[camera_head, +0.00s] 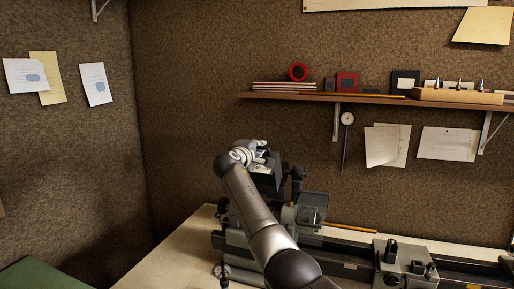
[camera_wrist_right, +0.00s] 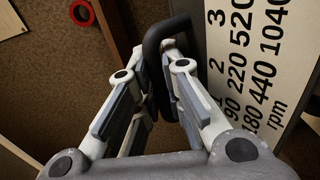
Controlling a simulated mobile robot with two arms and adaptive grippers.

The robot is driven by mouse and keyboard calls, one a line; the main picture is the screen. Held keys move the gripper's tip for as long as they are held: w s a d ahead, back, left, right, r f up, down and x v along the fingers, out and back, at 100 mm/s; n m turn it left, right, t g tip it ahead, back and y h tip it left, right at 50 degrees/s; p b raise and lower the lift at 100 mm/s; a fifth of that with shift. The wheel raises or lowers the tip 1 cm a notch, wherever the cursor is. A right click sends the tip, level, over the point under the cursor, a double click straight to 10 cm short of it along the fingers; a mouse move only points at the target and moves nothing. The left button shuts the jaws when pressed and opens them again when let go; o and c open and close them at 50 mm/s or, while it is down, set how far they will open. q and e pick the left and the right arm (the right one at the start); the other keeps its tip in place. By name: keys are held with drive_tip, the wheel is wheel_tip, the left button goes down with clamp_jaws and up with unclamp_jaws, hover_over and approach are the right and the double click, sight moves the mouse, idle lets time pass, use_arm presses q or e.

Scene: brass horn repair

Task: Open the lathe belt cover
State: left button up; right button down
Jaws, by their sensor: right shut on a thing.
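The lathe (camera_head: 345,250) stands on the bench, and its belt cover (camera_head: 268,182) is the dark box at the left end, partly hidden by my right arm. My right gripper (camera_head: 258,150) is at the top of the cover. In the right wrist view my right gripper (camera_wrist_right: 158,82) is shut on a black curved handle (camera_wrist_right: 154,38), which passes between its fingers. Beside the handle is a pale speed plate (camera_wrist_right: 262,50) with black numbers and "rpm". I cannot tell how far the cover is raised. My left gripper is out of view.
A wooden shelf (camera_head: 370,98) with a red ring (camera_head: 298,72) and small boxes runs along the back wall above the lathe. A dial gauge (camera_head: 347,119) hangs below it. A pencil (camera_head: 349,228) lies behind the lathe. The bench (camera_head: 165,262) is clear left of the lathe.

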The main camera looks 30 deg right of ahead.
drive_tip(key=shift+w+d+r+g, duration=0.15)
drive_tip(key=shift+d+r+g, duration=0.05)
drive_tip(key=shift+d+g, duration=0.1)
drive_tip(key=c, duration=1.8)
unclamp_jaws()
drive_tip(key=shift+s+a+y, duration=0.3)
drive_tip(key=shift+s+a, duration=0.1)
drive_tip(key=shift+a, duration=0.2)
drive_tip(key=v, duration=1)
drive_tip(key=shift+s+a, duration=0.2)
drive_tip(key=shift+a, duration=0.05)
